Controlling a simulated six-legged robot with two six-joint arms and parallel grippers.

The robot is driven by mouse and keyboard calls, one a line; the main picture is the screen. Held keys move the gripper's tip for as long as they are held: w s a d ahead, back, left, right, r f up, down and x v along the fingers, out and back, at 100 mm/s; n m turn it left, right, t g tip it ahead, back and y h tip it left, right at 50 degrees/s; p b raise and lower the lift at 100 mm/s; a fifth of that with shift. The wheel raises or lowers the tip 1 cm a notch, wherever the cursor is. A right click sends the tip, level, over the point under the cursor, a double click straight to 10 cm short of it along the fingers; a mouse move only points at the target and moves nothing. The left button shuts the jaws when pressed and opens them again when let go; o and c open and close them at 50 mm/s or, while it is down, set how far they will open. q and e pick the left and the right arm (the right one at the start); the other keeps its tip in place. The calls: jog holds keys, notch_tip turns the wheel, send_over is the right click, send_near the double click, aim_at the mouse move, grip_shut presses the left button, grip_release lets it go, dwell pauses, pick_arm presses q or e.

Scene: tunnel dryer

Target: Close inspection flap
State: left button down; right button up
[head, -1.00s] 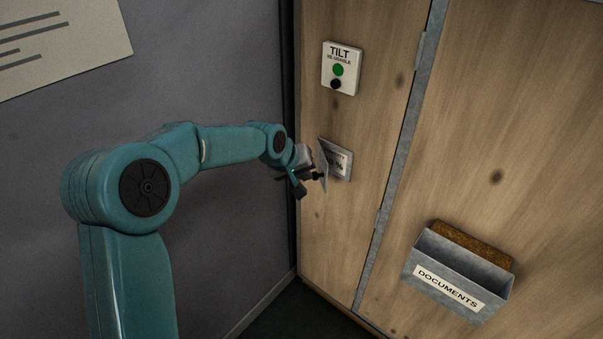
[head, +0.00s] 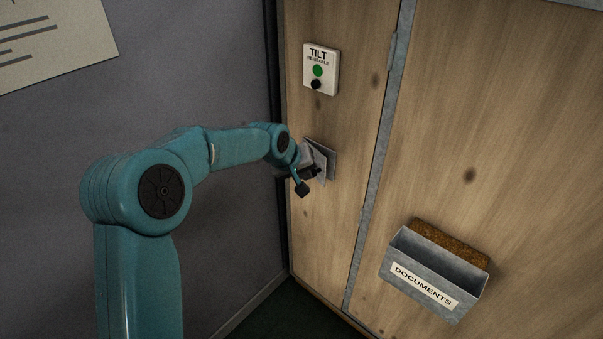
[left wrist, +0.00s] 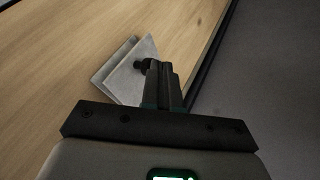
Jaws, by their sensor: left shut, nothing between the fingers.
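The inspection flap (head: 318,165) is a small grey metal plate, standing partly swung out from its grey backing plate (head: 330,160) on the wooden panel. In the left wrist view the flap (left wrist: 130,80) stands at a narrow angle to the backing plate (left wrist: 104,73), with a dark knob near its edge. My left gripper (head: 313,173) is shut and empty, at the flap's outer side by the knob. In the left wrist view its fingers (left wrist: 158,75) overlap the flap's edge; whether they touch is unclear. My right gripper is not in view.
A white TILT indicator (head: 320,69) with a green and a black dot is mounted above the flap. A grey DOCUMENTS holder (head: 425,288) hangs on the wooden panel at lower right. A grey wall stands close on the left.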

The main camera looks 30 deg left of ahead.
aim_at(324, 175)
pick_arm(q)
jog(key=shift+w+d, duration=0.9)
jog(key=shift+d, duration=0.15)
jog(key=shift+w+d+r, duration=0.1)
jog(key=shift+w+d, duration=0.2)
jog(key=shift+d, duration=0.15)
